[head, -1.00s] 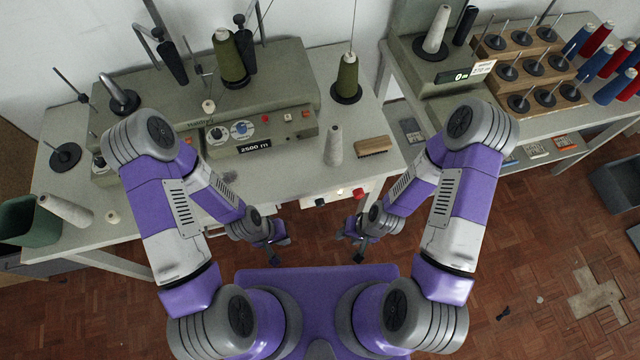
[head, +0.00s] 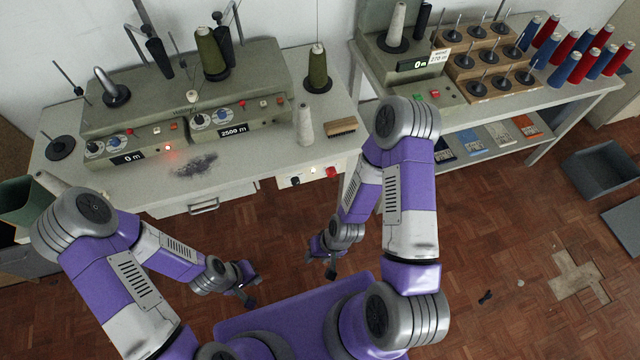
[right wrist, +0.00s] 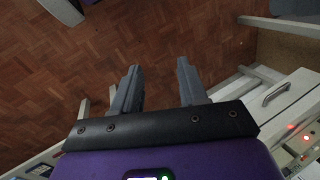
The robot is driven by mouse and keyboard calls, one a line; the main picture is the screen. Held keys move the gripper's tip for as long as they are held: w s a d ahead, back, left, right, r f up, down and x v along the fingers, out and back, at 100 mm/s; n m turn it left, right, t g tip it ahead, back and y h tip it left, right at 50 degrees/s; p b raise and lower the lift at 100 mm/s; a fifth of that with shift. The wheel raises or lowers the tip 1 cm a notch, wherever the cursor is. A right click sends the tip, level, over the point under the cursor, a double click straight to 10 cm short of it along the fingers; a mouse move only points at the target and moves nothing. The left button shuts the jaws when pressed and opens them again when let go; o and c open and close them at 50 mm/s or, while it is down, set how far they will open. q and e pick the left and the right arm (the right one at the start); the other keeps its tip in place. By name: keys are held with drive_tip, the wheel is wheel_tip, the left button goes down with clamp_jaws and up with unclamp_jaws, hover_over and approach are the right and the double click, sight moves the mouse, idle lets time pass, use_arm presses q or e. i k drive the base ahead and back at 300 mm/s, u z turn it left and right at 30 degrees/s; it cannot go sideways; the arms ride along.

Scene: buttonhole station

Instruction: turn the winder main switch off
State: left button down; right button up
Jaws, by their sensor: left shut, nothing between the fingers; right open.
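The winder (head: 190,105) is a grey-green machine on the table at the upper left in the head view. Its front holds dials, small buttons and displays reading 0 m and 2500 m. Below the table's front edge, a pale panel (head: 305,180) carries a small black switch (head: 295,181), a light-coloured part and a red knob (head: 332,172). The switch's position is too small to read. My left gripper (head: 246,292) is shut and empty, low in front of the table. My right gripper (head: 322,264) is open and empty, below the panel; its spread fingers show in the right wrist view (right wrist: 160,78).
A drawer with a handle (head: 204,206) is left of the panel. A white cone (head: 304,125) and a wooden brush (head: 341,127) stand near the table edge. A second table (head: 530,108) with spools is at right. Open floor lies in front.

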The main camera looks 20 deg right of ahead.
sight(331, 171)
drive_tip(key=z, duration=0.65)
drive_tip(key=i, duration=0.45)
drive_tip(key=z, duration=1.05)
drive_tip(key=k, duration=0.65)
drive_tip(key=u, duration=0.8)
